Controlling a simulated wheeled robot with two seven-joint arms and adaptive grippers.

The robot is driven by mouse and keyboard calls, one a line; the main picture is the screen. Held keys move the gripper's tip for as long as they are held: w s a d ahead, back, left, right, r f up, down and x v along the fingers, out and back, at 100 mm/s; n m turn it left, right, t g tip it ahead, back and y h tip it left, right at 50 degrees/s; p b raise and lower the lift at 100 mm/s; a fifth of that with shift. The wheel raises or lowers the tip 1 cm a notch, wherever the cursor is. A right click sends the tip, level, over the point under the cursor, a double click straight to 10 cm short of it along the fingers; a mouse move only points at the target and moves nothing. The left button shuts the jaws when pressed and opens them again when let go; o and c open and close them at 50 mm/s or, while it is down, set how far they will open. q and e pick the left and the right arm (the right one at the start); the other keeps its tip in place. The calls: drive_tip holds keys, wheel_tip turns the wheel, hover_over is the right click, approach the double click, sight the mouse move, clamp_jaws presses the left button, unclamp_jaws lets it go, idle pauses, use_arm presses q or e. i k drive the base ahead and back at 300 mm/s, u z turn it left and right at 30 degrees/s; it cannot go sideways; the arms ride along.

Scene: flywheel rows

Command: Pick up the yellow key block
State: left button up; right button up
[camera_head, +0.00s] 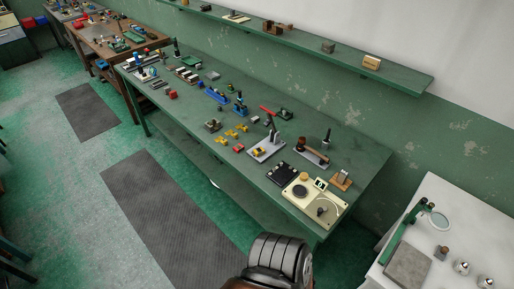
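Several small yellow blocks (231,133) lie close together on the long green workbench (180,103), near the middle of its front half. They are too small here to tell which one is the key block. More small yellow pieces (255,153) show on a light grey plate (266,149) to their right. Neither of my grippers is in view, and nothing is seen touching the yellow blocks.
Small red blocks (238,148) lie near the yellow ones. A cream device (314,202) and a black tray (281,174) stand at the bench's near right end. A white table (450,222) stands at right. Grey mats (165,205) cover the floor before the bench.

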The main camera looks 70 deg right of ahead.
sight(259, 151)
drive_tip(key=z, duration=0.75)
drive_tip(key=i, duration=1)
drive_tip(key=z, duration=1.1)
